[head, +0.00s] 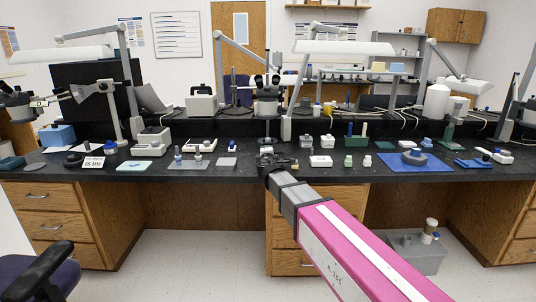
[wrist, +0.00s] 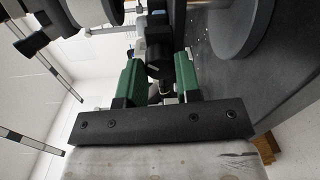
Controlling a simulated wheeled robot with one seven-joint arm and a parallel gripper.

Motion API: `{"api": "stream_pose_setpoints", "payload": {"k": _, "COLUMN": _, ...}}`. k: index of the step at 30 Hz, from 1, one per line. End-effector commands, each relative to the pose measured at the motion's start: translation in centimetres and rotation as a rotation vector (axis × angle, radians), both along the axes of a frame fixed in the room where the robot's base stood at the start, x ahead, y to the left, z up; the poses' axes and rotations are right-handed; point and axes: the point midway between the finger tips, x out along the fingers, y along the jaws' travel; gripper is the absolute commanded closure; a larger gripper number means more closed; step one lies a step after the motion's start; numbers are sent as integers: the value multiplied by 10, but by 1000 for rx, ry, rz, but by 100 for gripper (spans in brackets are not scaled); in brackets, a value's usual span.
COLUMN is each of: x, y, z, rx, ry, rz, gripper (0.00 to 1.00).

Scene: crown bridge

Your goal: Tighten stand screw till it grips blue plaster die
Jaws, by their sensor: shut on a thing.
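My gripper (wrist: 160,72) has two green fingers in the wrist view, shut on a dark round knob (wrist: 158,58) that looks like the stand screw. In the head view my gripper (head: 272,162) is at the front middle of the bench, just in front of the microscope. A small blue patch (wrist: 130,52) shows beyond the fingers in the wrist view; I cannot tell whether it is the blue plaster die. The knob's far end and any contact between screw and die are hidden. In the head view the stand is too small and covered to make out.
The microscope (head: 267,95) stands behind my gripper. Small blocks and bottles line the black bench (head: 240,172) on both sides. A blue mat (head: 388,166) lies to the right. In the wrist view a large grey disc (wrist: 238,28) is close on the right.

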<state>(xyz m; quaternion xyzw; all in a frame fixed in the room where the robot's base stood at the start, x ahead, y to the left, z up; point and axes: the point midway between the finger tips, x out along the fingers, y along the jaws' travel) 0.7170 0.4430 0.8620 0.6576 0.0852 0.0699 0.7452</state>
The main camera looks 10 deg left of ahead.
Motion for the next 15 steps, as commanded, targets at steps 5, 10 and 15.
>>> {"api": "stream_pose_setpoints", "payload": {"k": 5, "x": 0, "y": -1, "z": 0, "rx": 162, "ry": 40, "rz": -1, "gripper": 92}}
{"api": "stream_pose_setpoints", "payload": {"k": 10, "x": 0, "y": -1, "z": -1, "rx": 309, "ry": 75, "rz": -2, "gripper": 92}}
{"api": "stream_pose_setpoints", "payload": {"k": 15, "x": 0, "y": -1, "z": -1, "rx": 436, "ry": 105, "rz": -2, "gripper": 92}}
